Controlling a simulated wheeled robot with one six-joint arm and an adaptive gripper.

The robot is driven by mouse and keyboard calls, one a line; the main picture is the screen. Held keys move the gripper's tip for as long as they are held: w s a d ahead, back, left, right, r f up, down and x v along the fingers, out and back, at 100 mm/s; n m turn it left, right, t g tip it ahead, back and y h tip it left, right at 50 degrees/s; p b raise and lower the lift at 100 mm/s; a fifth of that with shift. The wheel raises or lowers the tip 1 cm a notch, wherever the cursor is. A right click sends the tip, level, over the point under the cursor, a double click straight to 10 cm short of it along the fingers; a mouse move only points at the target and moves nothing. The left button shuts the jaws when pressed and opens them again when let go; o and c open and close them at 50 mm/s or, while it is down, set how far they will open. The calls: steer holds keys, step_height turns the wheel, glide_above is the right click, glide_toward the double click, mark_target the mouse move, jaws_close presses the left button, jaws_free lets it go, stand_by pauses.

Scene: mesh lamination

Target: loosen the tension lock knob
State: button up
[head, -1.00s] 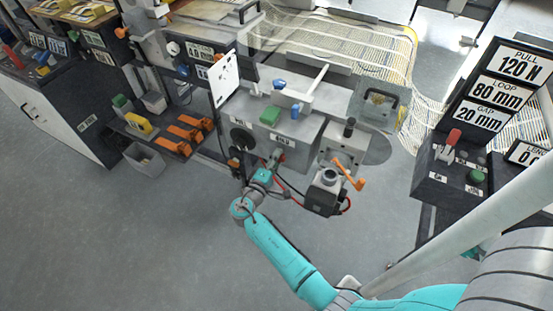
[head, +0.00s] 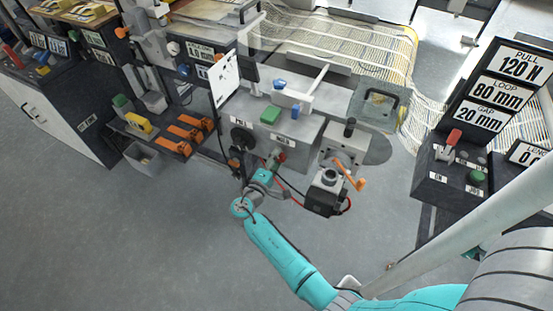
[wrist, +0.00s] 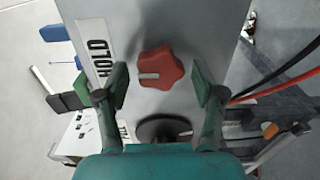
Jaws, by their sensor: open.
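A red lobed knob (wrist: 161,68) with a pale pointer line sits on a grey panel in the wrist view. The pointer line faces left, towards a white label (wrist: 97,50) reading HOLD. My gripper (wrist: 159,80) is open, with one finger left of the knob and one right of it. A gap shows between each finger and the knob. In the head view the red knob (head: 282,157) is small on the front of the grey machine, partly hidden by my gripper (head: 275,163).
A dark round part (wrist: 163,129) lies just below the knob, partly covered by my gripper. Red and black cables (wrist: 275,82) run at the right. In the head view, an orange crank (head: 350,174) stands to the right; open floor lies in front.

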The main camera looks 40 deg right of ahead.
steer(key=v, duration=1.2)
